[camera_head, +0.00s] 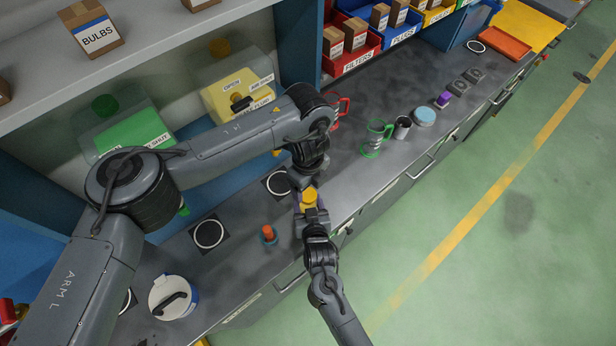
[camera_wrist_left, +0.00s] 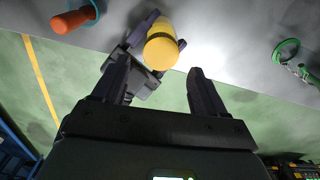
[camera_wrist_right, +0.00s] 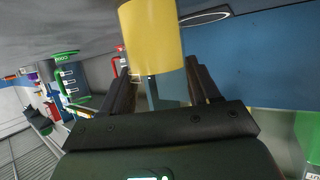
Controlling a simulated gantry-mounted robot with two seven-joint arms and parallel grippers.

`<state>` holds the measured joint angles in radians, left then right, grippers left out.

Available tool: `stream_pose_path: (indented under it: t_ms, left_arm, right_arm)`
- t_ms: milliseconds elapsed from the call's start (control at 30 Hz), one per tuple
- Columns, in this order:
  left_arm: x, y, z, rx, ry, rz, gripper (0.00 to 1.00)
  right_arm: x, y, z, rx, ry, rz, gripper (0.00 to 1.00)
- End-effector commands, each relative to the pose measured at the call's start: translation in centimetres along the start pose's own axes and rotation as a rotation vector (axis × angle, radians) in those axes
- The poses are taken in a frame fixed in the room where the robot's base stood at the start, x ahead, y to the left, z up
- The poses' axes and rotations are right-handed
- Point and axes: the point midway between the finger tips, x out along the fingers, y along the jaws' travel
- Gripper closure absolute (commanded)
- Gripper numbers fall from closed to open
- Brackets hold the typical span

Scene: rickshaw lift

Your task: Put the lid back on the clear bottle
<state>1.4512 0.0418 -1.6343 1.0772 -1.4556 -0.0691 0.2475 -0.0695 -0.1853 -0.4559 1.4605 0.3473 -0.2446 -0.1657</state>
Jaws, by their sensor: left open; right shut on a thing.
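A yellow cylinder (camera_head: 309,197), which looks like the lid, shows between my two grippers above the bench front. In the right wrist view the yellow cylinder (camera_wrist_right: 152,38) stands above a pale see-through part (camera_wrist_right: 168,92), likely the clear bottle, between my right fingers. My right gripper (camera_head: 312,213) is shut on that part; whether the lid is fully seated I cannot tell. My left gripper (camera_head: 306,183) is open and empty. In the left wrist view the yellow end (camera_wrist_left: 161,50) lies just beyond and between its spread fingers.
A white lidded pot (camera_head: 174,298), green mug (camera_head: 376,138), metal cup (camera_head: 402,127) and blue-topped tin (camera_head: 424,117) are also there. Black ringed pads (camera_head: 209,234) lie on the bench. Shelves stand behind.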

Motion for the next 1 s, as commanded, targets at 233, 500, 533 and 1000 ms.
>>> stream_pose_path:
  t_ms: [233,500,533,1000]
  left_arm:
    - [0.1,0.2,-0.5,-0.47,0.016,0.011,0.28]
    - [-0.1,0.4,-0.9,-1.045,0.02,0.03,0.28]
    - [-0.2,0.5,-1.0,-1.108,0.02,0.032,0.28]
    - [-1.7,0.5,-0.9,-1.829,0.005,0.038,0.28]
  right_arm:
    - [0.0,0.0,-0.1,0.0,0.002,0.0,1.0]
    - [0.0,0.0,-0.1,0.0,0.002,0.0,1.0]
    - [0.0,0.0,-0.1,0.0,0.002,0.0,1.0]
    - [0.0,0.0,-0.1,0.0,0.002,0.0,1.0]
